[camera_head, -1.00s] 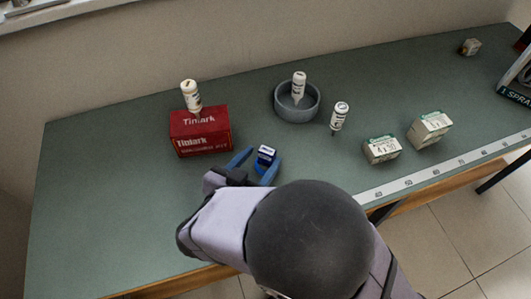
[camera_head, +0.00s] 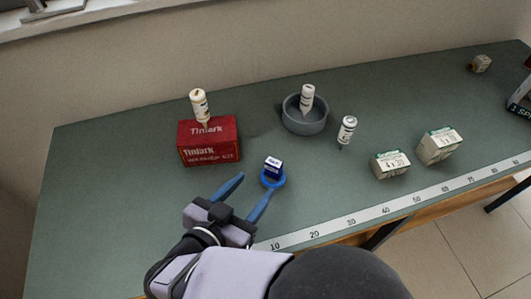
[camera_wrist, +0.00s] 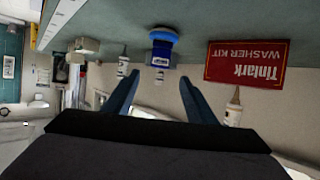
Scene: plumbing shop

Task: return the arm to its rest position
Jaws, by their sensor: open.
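My gripper (camera_head: 251,195) is open and empty above the near part of the bench, with its two blue fingers spread. A small dark blue and white box (camera_head: 273,168) sits on a round blue base (camera_head: 277,182) just beyond the fingertips, apart from them. In the wrist view, which is upside down, the gripper (camera_wrist: 154,82) also shows nothing between its fingers, and the blue base (camera_wrist: 163,34) is beyond them.
A red washer kit box (camera_head: 209,153) with a white bottle (camera_head: 200,103) on it stands at left. A grey bowl (camera_head: 305,124) holds another bottle (camera_head: 307,97). A third bottle (camera_head: 347,130) and two small boxes (camera_head: 391,165) (camera_head: 439,146) stand right. The bench's left is clear.

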